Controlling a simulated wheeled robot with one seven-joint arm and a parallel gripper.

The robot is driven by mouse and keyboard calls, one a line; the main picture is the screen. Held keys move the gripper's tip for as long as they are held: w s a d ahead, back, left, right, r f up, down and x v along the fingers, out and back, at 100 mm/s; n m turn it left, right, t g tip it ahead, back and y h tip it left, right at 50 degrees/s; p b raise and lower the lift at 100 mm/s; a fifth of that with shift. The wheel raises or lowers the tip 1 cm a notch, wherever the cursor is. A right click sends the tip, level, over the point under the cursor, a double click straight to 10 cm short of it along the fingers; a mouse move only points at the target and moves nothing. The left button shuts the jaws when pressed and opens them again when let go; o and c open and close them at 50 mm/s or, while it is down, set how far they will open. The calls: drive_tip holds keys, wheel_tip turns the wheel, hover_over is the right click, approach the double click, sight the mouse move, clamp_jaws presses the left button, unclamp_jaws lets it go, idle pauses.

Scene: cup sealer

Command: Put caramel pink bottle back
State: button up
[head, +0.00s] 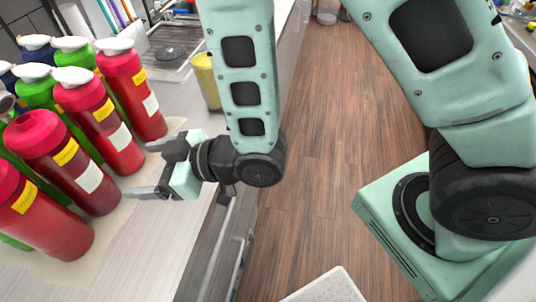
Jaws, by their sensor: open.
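Several red-pink bottles stand in a row along the counter's left side, and I cannot read which is caramel. The nearest ones have pink caps: one at the lower left edge (45,215) and one behind it (75,165). Two farther ones have white tops, a middle one (100,115) and a back one (133,90). Each shows a yellow label and some a white label. My gripper (140,169) is open and empty, pointing left at the row. Its fingertips are close to the lower right sides of the middle bottles; I cannot tell whether they touch.
Green bottles (45,97) and dark blue bottles (36,45) stand behind the red ones. A yellow container (206,80) stands on the counter (150,262) beyond my gripper. A dish rack (165,20) is at the back. Wooden floor (315,170) lies right of the counter, with a white perforated bin (325,286).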

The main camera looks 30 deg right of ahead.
drive_tip(key=s+d+r+m+g+h, duration=0.2)
drive_tip(key=s+d+r+g+h, duration=0.1)
drive_tip(key=s+d+h, duration=0.3)
drive_tip(key=s+d+r+m+g+h, duration=0.1)
drive_tip(key=s+d+r+g+h, duration=0.2)
drive_tip(key=d, duration=0.8)
drive_tip(key=s+g+h, duration=0.2)
drive_tip(key=s+h, duration=0.1)
drive_tip(key=s, duration=0.1)
drive_tip(key=shift+s+d+r+m, duration=0.15)
drive_tip(key=shift+d+r+m, duration=0.05)
drive_tip(key=shift+r+m, duration=0.2)
